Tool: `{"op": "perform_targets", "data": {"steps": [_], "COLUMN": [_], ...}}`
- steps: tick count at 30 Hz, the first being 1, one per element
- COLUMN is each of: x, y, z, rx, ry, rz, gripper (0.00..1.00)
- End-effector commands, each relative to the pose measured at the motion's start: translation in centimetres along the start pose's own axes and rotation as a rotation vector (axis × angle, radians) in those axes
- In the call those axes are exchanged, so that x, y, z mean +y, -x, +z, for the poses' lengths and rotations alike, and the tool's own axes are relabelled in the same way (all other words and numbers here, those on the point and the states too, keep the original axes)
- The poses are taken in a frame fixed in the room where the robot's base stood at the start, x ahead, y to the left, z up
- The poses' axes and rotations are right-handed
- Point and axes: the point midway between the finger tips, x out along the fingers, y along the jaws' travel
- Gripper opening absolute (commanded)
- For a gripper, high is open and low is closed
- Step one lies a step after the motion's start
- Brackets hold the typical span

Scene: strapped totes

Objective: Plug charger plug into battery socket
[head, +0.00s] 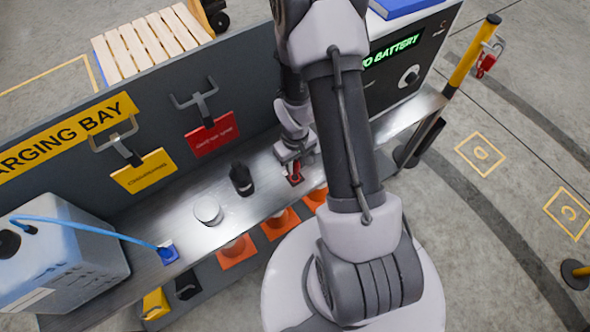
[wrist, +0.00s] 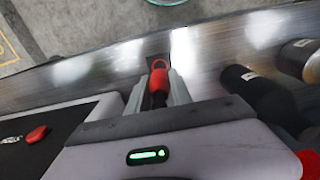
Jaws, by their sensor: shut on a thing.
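My gripper (head: 296,167) is shut on a small red and black piece (head: 296,178) with a red ring at its end, low over the metal shelf. In the wrist view the piece (wrist: 160,76) sits between my fingers (wrist: 161,92). I cannot tell whether it touches the shelf. A blue plug (head: 168,253) lies on the shelf at left, on a blue cable from the pale blue box (head: 75,262). That box has a round black fitting (head: 9,243). A cabinet (head: 408,75) at upper right has a green "...O BATTERY" display and a round fitting (head: 410,76). Which holds the battery socket is unclear.
On the metal shelf (head: 135,278) stand a white cylinder (head: 208,212) and a black bottle-like thing (head: 241,179). Yellow (head: 144,171) and red (head: 212,137) tags hang on the grey back panel. Dark cylinders (wrist: 258,92) lie right of my gripper. Orange cones (head: 236,251) stand below the shelf.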

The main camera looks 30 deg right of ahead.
Motion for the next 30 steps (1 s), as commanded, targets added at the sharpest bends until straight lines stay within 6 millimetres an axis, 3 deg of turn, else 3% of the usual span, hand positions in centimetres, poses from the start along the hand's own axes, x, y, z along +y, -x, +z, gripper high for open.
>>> {"op": "perform_targets", "data": {"steps": [17, 30], "x": [0.0, 0.0], "y": [1.2, 7.0], "z": [0.0, 0.0], "rx": [0.0, 0.001], "ry": [0.0, 0.0], "rz": [0.0, 0.0], "gripper": [0.0, 0.0]}}
